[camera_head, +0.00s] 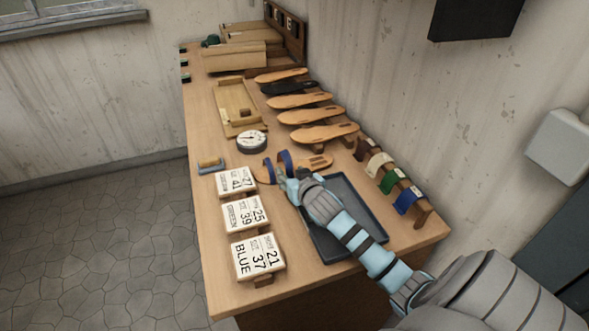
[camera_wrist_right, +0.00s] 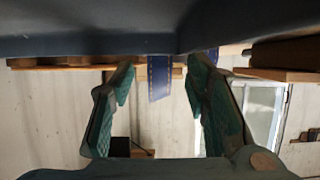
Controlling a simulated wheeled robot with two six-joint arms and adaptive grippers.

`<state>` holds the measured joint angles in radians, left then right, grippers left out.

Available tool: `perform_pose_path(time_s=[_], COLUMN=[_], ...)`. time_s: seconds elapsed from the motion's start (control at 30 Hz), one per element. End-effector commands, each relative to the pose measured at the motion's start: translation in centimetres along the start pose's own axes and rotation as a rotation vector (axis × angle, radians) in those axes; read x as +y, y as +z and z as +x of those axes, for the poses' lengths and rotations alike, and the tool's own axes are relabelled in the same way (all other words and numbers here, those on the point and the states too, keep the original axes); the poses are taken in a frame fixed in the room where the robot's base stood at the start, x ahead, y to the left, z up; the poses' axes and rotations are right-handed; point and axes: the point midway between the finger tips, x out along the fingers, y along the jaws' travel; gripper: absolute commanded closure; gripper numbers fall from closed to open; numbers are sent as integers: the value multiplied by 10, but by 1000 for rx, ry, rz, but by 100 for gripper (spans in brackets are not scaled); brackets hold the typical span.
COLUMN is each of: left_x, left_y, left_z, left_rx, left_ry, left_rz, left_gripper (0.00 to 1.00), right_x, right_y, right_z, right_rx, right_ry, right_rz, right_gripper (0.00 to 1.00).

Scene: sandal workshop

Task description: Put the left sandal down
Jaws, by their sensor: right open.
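A sandal with a tan sole (camera_head: 314,163) and blue straps (camera_head: 286,158) appears to lie on the bench, just beyond the dark tray (camera_head: 341,253). My right gripper (camera_head: 284,181) is at its near side, by the straps, and its hand covers part of it. In the right wrist view the right gripper's two fingers (camera_wrist_right: 162,80) stand apart. A stitched blue strap (camera_wrist_right: 159,84) shows between them, with a visible gap to each finger. I cannot tell left from right sandal by its shape. My left gripper is not in view.
Three number cards, one a BLUE card (camera_head: 257,257), stand along the left edge. A round dial (camera_head: 251,141) is beyond the sandal. Several soles (camera_head: 325,132) stand in a row at the back right. A strap rack (camera_head: 420,209) is right of the tray.

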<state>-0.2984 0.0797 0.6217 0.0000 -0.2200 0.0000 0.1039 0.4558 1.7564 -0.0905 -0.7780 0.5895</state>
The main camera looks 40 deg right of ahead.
Motion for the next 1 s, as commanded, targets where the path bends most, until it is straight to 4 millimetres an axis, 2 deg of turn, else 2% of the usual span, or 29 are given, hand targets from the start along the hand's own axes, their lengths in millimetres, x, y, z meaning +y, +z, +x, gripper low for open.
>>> perform_pose_path(time_s=[0.1, 0.13, 0.3, 0.4, 0.77, 0.87, 1.0], left_x=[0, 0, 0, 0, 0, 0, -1], left_y=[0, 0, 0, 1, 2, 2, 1], left_z=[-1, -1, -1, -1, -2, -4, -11], left_rx=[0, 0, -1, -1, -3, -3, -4], left_ry=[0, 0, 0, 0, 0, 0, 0], left_rz=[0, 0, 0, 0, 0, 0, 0], left_gripper=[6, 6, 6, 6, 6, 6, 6], right_x=[0, 0, 0, 0, 0, 0, 0], right_y=[-1, -1, 0, 0, -3, -11, -34], right_z=[-1, -1, -1, -1, -2, -5, -14], right_rx=[0, 0, 0, 0, 1, 3, 4], right_ry=[0, 0, 0, 0, 0, -1, -1], right_rz=[0, 0, 0, 0, 0, 0, -1], right_gripper=[57, 60, 88, 100, 100, 100, 100])
